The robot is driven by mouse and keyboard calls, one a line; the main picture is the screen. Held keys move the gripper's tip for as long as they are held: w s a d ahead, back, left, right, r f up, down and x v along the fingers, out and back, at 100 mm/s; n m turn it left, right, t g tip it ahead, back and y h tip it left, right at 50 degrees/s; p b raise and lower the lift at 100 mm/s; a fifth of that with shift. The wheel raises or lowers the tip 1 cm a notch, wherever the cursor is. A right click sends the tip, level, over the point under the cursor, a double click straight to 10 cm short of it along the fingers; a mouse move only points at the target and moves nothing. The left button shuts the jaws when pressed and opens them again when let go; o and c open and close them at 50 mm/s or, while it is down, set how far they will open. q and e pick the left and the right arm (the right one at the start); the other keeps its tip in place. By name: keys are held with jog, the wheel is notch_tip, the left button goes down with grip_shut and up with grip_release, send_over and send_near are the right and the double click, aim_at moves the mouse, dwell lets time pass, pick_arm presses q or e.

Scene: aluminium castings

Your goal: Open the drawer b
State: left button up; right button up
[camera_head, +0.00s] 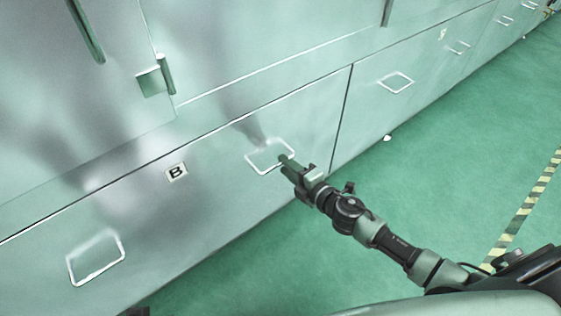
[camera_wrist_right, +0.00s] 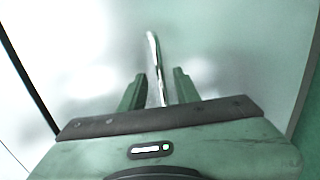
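Drawer B (camera_head: 215,185) is a wide pale-green metal front, closed flush, with a black-on-white B label (camera_head: 177,172). It has a left wire handle (camera_head: 122,246) and a right wire handle (camera_head: 250,165). My right gripper (camera_head: 286,162) is at the right end of the right handle. In the right wrist view, my right gripper (camera_wrist_right: 160,88) is open, with one finger on each side of the handle bar (camera_wrist_right: 153,60). Gaps show between the bar and the fingers. My left gripper is not recognisable in the head view.
A neighbouring drawer (camera_head: 365,110) with its own wire handle (camera_head: 397,82) lies to the right. Cabinet doors (camera_head: 270,35) with upright handles are above. The green floor (camera_head: 430,150) in front is mostly clear, with a striped tape line (camera_head: 525,205) at right.

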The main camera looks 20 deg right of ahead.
jog(key=shift+x, duration=1.55)
grip_shut()
jog(key=shift+d, duration=0.1)
